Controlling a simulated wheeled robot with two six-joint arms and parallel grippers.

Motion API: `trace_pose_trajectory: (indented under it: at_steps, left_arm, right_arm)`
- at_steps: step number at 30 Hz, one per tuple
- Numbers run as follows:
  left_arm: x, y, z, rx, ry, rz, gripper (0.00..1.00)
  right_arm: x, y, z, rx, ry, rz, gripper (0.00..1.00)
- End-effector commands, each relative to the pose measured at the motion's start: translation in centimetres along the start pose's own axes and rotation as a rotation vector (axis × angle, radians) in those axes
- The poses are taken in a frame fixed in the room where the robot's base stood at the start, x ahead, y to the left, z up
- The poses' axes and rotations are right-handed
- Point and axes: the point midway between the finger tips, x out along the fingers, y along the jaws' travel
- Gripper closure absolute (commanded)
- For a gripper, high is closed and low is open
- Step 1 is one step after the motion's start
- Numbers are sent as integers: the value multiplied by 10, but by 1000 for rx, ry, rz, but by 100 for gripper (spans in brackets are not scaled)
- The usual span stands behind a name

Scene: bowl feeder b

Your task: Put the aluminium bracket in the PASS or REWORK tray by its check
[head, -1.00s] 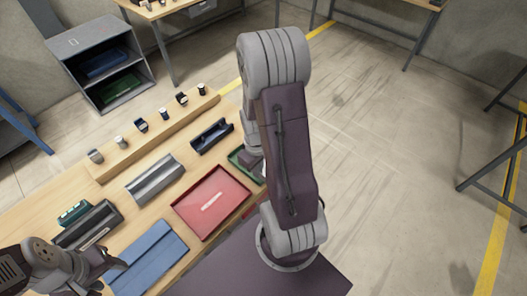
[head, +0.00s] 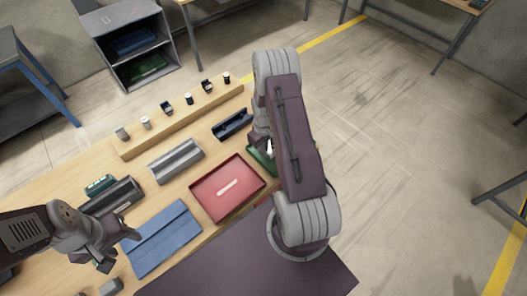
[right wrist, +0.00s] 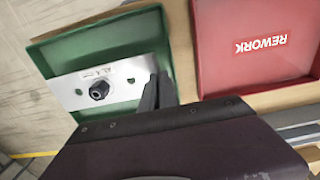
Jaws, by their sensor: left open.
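The aluminium bracket (right wrist: 100,84) is a pale flat plate with a black round fitting in its middle. In the right wrist view it is in or just over the green tray (right wrist: 110,42); contact with the floor is unclear. My right gripper (right wrist: 158,84) has its dark fingers at the bracket's right end; I cannot tell whether they grip it. In the head view the green tray (head: 256,157) is partly hidden by my right arm. The red REWORK tray (head: 205,212) is empty but for its label and shows in the right wrist view (right wrist: 255,75). My left gripper (head: 118,250) is open and empty.
A blue flat panel (head: 160,238) lies left of the red tray. Behind are a grey V-shaped block (head: 176,160), a dark holder (head: 232,125) and a wooden rail (head: 185,118) with several small parts. A dark case (head: 110,200) and a green device (head: 100,185) are at left.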

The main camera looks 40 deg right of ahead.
Motion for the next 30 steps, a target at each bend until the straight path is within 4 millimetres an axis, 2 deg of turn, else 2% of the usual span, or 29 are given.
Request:
trace_pose_trajectory:
  at_steps: [1, 6, 27, 28, 30]
  left_arm:
    - [-8, 0, -1, 0, 0, 0, 49]
    - [-12, 0, -1, 0, 0, 0, 49]
    - [0, 0, 0, 0, 0, 0, 49]
    - [0, 0, 0, 0, 0, 0, 49]
    - [0, 0, 0, 0, 0, 0, 49]
  right_arm:
    - [7, -1, 2, 0, -5, -3, 100]
    - [26, 0, 1, 0, -1, -1, 100]
    - [40, -1, 1, 0, -1, 0, 100]
    - [40, -1, 1, 0, -2, -1, 90]
    - [40, -1, 1, 0, -2, -1, 88]
